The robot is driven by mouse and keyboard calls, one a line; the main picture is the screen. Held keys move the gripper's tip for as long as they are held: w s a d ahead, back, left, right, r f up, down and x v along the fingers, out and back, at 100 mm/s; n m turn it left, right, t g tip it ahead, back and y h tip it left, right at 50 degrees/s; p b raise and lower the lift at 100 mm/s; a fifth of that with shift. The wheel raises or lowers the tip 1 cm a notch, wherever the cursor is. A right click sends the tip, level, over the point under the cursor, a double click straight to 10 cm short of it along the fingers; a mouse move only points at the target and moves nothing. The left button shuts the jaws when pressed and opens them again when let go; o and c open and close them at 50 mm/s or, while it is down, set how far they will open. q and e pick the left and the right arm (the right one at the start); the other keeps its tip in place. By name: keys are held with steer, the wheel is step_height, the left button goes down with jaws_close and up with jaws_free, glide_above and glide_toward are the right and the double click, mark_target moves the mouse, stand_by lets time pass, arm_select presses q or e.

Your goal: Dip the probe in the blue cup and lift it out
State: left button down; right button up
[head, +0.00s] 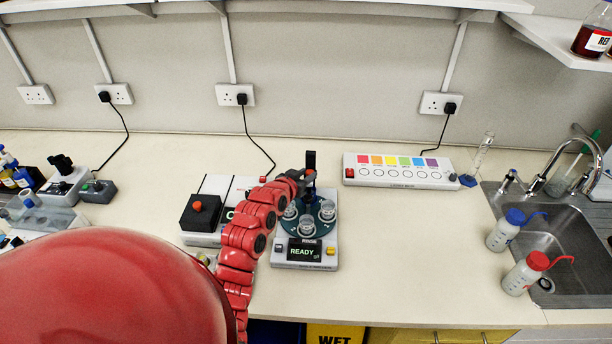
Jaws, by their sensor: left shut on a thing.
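My left arm reaches up from the bottom, and its gripper (307,177) is at the back of a small white instrument (290,262) with a READY display. The gripper is shut on a dark upright part, which I take to be the probe (310,160); its lower end is hard to make out. Below it, several clear cups (328,209) stand on a dark round carousel (316,228). I cannot tell which cup is the blue one, and my arm covers part of the left side. My right gripper is not in view.
A black box with a red button (199,212) stands left of the instrument. A white strip with coloured squares (398,171) lies at the back right. Two wash bottles (524,272) stand by the sink (565,248). The bench between instrument and sink is clear.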

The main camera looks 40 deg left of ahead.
arm_select(q)
step_height(320, 180, up, 5)
steer(key=shift+f+b, duration=0.2)
steer(key=shift+b, duration=0.3)
steer(key=shift+r, duration=0.45)
steer(key=c, duration=0.6)
jaws_free()
steer(key=p+v, duration=0.8)
steer(key=v, duration=0.9)
steer(key=shift+s+d+p, duration=0.1)
steer(key=shift+s+p, duration=0.2)
